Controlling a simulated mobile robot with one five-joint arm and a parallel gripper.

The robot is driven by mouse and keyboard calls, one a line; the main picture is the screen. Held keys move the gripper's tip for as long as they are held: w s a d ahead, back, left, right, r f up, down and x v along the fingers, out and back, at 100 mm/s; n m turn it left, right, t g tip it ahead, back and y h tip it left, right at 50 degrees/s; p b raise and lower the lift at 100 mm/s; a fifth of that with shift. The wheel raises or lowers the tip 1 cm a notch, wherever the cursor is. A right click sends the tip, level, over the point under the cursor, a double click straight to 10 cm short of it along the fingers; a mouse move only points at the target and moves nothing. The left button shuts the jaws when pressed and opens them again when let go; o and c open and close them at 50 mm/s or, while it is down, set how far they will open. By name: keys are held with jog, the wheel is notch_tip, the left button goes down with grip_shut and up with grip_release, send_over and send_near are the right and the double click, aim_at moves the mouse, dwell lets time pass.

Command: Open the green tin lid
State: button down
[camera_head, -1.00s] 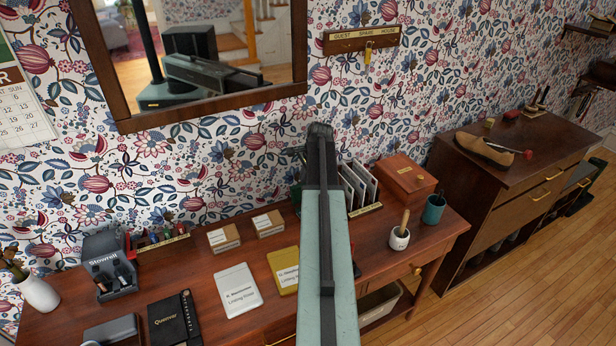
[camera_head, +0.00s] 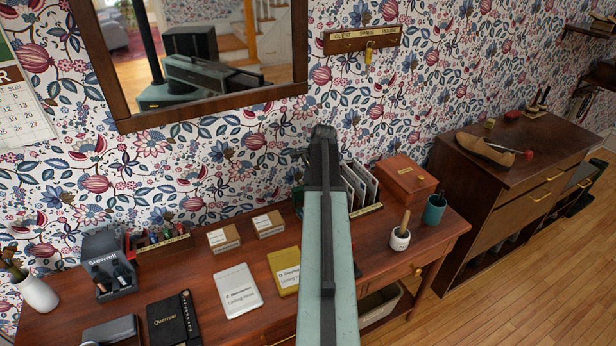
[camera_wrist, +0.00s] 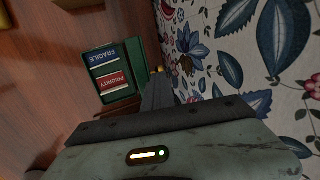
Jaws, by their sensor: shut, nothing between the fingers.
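The green tin (camera_wrist: 103,84) shows in the wrist view, upper left of my gripper, on the wooden desk by the wall. A blue FRAGILE label (camera_wrist: 107,57) and a red PRIORITY label (camera_wrist: 110,82) show within its dark green rim. A green panel (camera_wrist: 139,66) stands along its wall side and looks like the raised lid. My gripper (camera_wrist: 158,92) is shut and empty, its dark fingers close beside that panel; I cannot tell if they touch. In the head view my arm hides most of the tin and the fingertips.
On the desk (camera_head: 190,285), a letter rack (camera_head: 362,185), wooden box (camera_head: 406,178), teal cup (camera_head: 434,209) and white pot (camera_head: 400,239) stand right of my arm. Small boxes (camera_head: 224,238) and a yellow envelope (camera_head: 285,270) lie left. The patterned wall (camera_head: 230,160) is close behind.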

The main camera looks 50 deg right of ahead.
jog(key=shift+s+a, duration=0.1)
jog(key=shift+s, duration=0.1)
jog(key=s+a+r+n+t+p, duration=0.1)
jog(key=s+a+r+p, duration=0.2)
jog(key=r+p, duration=0.25)
jog(key=s+a+r+n+t+p, duration=0.1)
jog(key=s+a+r+t+p, duration=0.2)
jog(key=r, duration=0.4)
jog(key=s+d+f+m+h+b, duration=0.1)
jog(key=s+d+f+h+b, duration=0.1)
jog(key=s+f+b, duration=0.3)
jog(key=w+r+b+x, duration=0.1)
jog(key=b+x, duration=0.7)
jog(key=x, duration=0.3)
jog(key=shift+w, duration=0.45)
